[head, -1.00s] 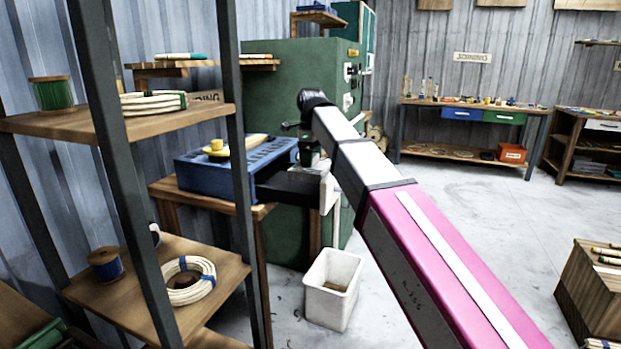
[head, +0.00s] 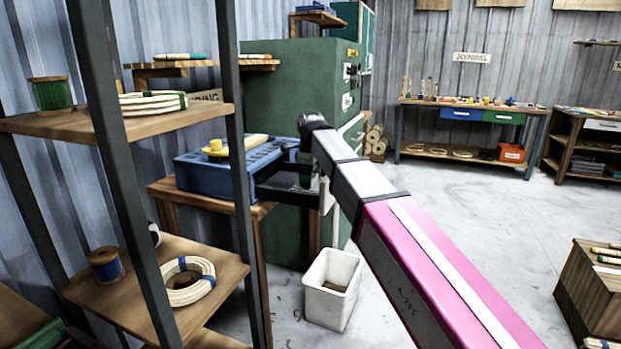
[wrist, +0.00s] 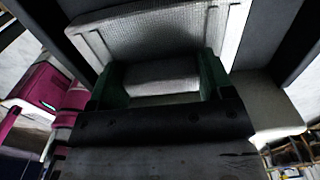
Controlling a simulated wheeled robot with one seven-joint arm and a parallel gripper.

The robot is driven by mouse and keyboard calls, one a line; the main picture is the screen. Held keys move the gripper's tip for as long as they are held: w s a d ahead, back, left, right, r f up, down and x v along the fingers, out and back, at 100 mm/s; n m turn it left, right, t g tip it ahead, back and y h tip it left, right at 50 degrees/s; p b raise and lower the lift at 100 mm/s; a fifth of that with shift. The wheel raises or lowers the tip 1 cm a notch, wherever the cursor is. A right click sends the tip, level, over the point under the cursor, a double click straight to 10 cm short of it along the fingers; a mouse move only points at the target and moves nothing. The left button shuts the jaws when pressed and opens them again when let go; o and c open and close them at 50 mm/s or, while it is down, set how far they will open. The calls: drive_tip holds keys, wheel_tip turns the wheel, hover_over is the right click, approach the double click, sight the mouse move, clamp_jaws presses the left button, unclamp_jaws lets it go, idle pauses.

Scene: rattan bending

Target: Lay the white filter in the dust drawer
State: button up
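The white filter (wrist: 165,32) is a pale textured panel at the top of the wrist view. My gripper (wrist: 160,78) has green fingers on both sides of a pale block that appears to be part of the filter; the fingers seem shut on it. In the head view a pale edge of the filter (head: 325,196) shows below my gripper (head: 308,165). The dust drawer (head: 285,196) appears as a dark shape in front of the blue machine, partly hidden by the shelf post and gripper. Dark walls flank the filter in the wrist view; contact with them cannot be told.
The blue machine (head: 225,172) stands on a wooden table (head: 205,198). A green cabinet (head: 290,90) is behind it. A white bin (head: 333,290) stands on the floor below. A shelf rack post (head: 238,150) is close at left. Open floor lies at right.

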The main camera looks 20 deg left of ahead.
drive_tip(key=o, duration=0.4)
wheel_tip(320, 180, up, 12)
drive_tip(key=shift+r, duration=0.15)
idle(0.3)
